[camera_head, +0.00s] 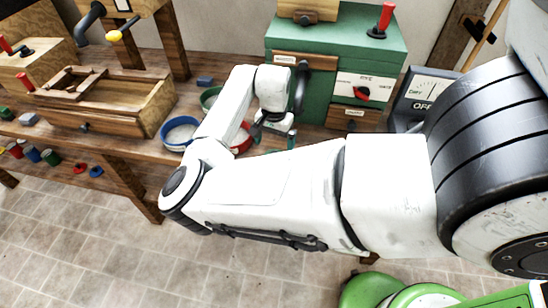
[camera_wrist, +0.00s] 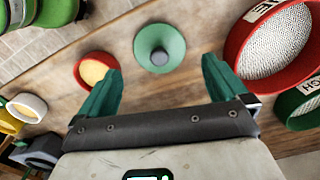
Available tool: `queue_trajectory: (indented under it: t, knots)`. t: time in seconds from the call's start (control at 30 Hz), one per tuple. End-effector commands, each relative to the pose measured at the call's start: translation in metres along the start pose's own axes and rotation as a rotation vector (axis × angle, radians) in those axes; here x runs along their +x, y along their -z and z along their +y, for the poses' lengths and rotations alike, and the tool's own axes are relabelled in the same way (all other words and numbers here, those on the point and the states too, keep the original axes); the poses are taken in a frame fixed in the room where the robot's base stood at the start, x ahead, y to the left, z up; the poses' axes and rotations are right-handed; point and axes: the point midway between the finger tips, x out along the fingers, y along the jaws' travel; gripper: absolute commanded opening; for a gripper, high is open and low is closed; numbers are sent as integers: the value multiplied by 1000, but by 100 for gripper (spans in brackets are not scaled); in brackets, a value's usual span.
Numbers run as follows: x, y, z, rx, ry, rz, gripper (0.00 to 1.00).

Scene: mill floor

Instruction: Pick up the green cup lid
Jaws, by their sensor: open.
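The green cup lid (camera_wrist: 172,42) lies on the wooden bench top in the wrist view, round with a dark raised centre. It sits ahead of my gripper (camera_wrist: 160,68), roughly centred between the two green fingertips. My gripper is open with nothing between its fingers. In the head view my gripper (camera_head: 275,137) points down over the bench in front of the green cabinet. I cannot make out the lid in the head view, where my arm covers part of the bench.
A small red-rimmed dish (camera_wrist: 82,82) lies left of the lid. A large red-rimmed sieve (camera_wrist: 233,52) and a green-rimmed one (camera_wrist: 284,116) stand to the right. A blue-rimmed sieve (camera_head: 165,143) is on the bench. The green cabinet (camera_head: 290,45) stands behind my gripper.

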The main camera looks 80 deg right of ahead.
Motion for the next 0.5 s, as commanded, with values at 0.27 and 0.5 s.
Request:
queue_trajectory:
  t: [0.27, 0.5]
  knots:
    - [26, 1, 0, 0, 0, -3, 100]
    - [54, 2, 1, 1, 0, 0, 100]
